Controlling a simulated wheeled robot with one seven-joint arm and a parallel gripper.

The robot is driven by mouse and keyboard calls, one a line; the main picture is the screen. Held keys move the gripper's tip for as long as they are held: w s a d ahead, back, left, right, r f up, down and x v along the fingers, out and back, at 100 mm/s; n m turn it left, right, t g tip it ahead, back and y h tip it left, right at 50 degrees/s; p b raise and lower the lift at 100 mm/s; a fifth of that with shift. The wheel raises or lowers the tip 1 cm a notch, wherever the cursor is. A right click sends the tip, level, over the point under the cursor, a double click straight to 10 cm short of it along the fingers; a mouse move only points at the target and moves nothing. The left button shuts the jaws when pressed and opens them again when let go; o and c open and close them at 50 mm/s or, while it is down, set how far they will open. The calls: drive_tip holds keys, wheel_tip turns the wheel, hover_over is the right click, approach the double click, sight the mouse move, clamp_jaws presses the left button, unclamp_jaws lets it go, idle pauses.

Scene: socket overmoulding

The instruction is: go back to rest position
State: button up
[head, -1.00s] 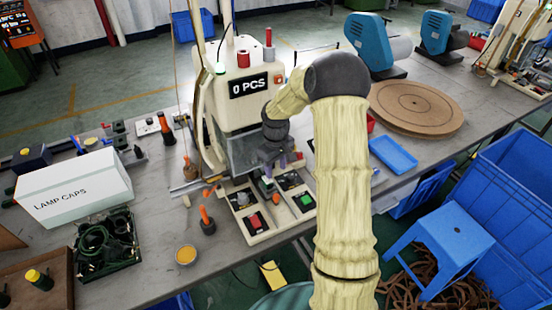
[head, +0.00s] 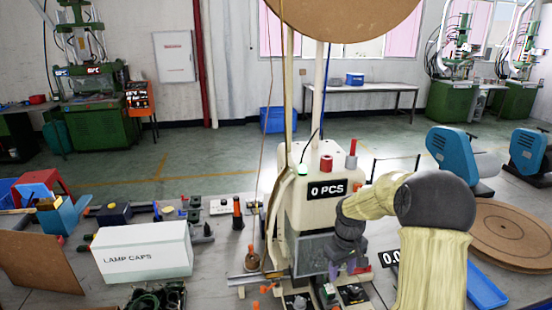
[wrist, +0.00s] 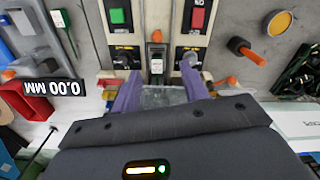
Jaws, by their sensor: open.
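My gripper (head: 348,268) is in front of the cream moulding machine (head: 306,215) marked "0 PCS", at its lower right in the head view. In the wrist view my gripper (wrist: 160,88) shows two purple fingers spread apart, with nothing held between them. Beyond the fingertips are the machine's control panels, with a green button (wrist: 117,16) and a red button (wrist: 197,18). A small socket-like fixture (wrist: 156,58) stands between the panels, just past the fingertips and apart from them. My arm reaches in from the right and hides part of the bench.
A white "LAMP CAPS" box (head: 143,250) stands on the bench at left. A blue tray (head: 486,288) and a round brown board (head: 508,232) lie at right. An orange-handled tool (head: 238,213) stands left of the machine. A "0.00 MM" display (wrist: 55,88) is near my gripper.

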drive_tip(key=s+a+r+m, duration=0.1)
drive_tip(key=s+a, duration=0.1)
drive_tip(key=s, duration=0.5)
drive_tip(key=s+a+r+m+t, duration=0.1)
drive_tip(key=s+a+r, duration=0.1)
drive_tip(key=s, duration=0.4)
drive_tip(key=s+a+r+m+t, duration=0.1)
drive_tip(key=s+a+m, duration=0.1)
drive_tip(key=s, duration=0.5)
drive_tip(key=shift+s+a+r, duration=0.25)
drive_tip(key=shift+s+a, duration=0.05)
drive_tip(key=shift+a, duration=0.6)
